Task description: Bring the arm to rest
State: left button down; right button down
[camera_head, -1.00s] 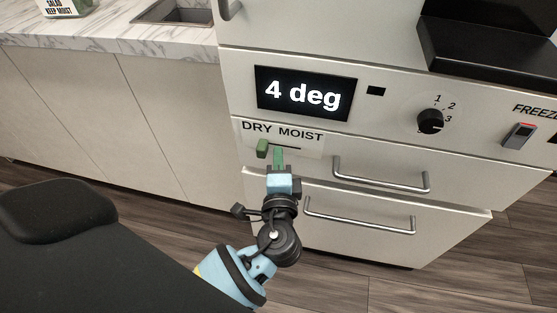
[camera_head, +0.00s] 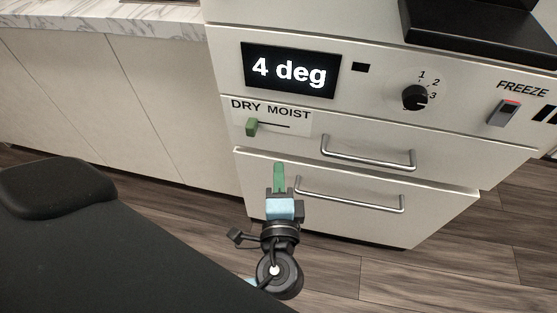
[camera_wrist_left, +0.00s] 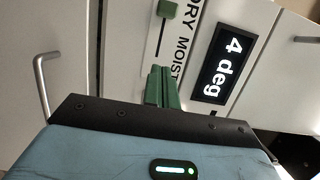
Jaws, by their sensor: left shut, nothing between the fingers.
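My left gripper (camera_head: 279,172) has green fingers that are shut with nothing between them. It stands in front of the upper drawer fronts, below the DRY MOIST label and apart from the slider. In the left wrist view the closed fingers (camera_wrist_left: 163,84) point toward the label panel. The green slider knob (camera_head: 251,127) sits at the left, DRY end of its slot; it also shows in the left wrist view (camera_wrist_left: 167,9). My right gripper is not in view.
The cabinet has a display (camera_head: 290,70) reading 4 deg, a black dial (camera_head: 414,96) and a FREEZE switch (camera_head: 503,112). Two drawers have bar handles, the upper handle (camera_head: 368,154) and the lower handle (camera_head: 350,196). A marble counter (camera_head: 100,14) is at upper left. Wood floor (camera_head: 420,270) lies in front.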

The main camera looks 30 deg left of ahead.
pick_arm(q)
jog(key=shift+s+d, duration=0.1)
jog(key=shift+s, duration=0.05)
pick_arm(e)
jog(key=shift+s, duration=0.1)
pick_arm(q)
jog(key=shift+f, duration=0.1)
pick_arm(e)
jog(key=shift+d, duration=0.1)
